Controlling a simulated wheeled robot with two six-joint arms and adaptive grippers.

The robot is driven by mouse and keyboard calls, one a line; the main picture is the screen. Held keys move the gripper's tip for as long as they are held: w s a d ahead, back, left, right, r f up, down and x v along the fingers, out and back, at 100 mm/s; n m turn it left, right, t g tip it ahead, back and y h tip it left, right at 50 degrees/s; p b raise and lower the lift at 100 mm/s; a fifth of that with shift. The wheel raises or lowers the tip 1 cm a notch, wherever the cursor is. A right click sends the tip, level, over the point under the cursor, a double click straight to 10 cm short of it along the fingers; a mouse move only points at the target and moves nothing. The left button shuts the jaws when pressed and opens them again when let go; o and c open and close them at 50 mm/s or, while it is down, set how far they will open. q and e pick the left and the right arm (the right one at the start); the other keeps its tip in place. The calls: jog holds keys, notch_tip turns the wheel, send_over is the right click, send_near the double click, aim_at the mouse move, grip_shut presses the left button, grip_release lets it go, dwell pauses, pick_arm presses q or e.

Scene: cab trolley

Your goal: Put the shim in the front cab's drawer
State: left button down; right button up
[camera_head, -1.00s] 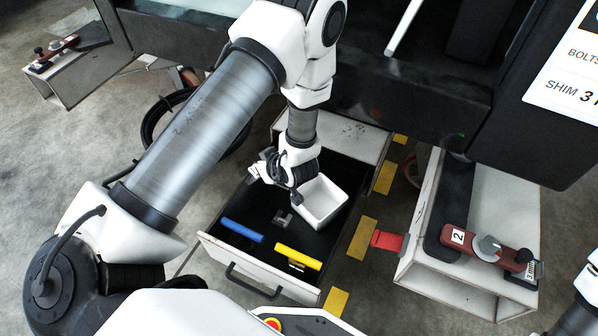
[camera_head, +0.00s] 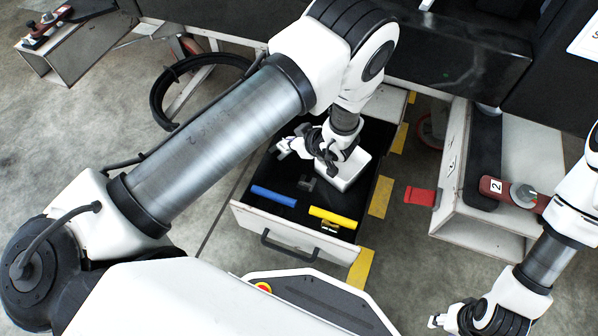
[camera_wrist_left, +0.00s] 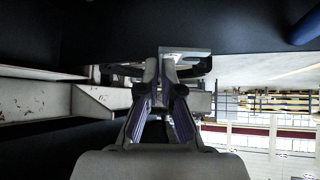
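My left gripper (camera_head: 291,148) is over the back left of an open drawer (camera_head: 283,234), with its fingers pointing left. In the left wrist view the fingers (camera_wrist_left: 162,85) close together on a pale grey, slotted metal plate, which looks like the shim (camera_wrist_left: 188,51). In the head view the shim (camera_head: 283,149) is a small light piece at the fingertips. Its height above the drawer floor is hard to tell. My right gripper (camera_head: 445,318) is at the bottom right, away from the drawer; its finger opening is unclear.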

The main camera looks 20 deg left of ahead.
pick_arm(q)
notch_tip(320, 180, down, 14)
jog(key=b, duration=0.6)
jog(key=shift+r, duration=0.25)
jog(key=shift+f, duration=0.15)
jog(key=c, duration=1.3)
grip_release()
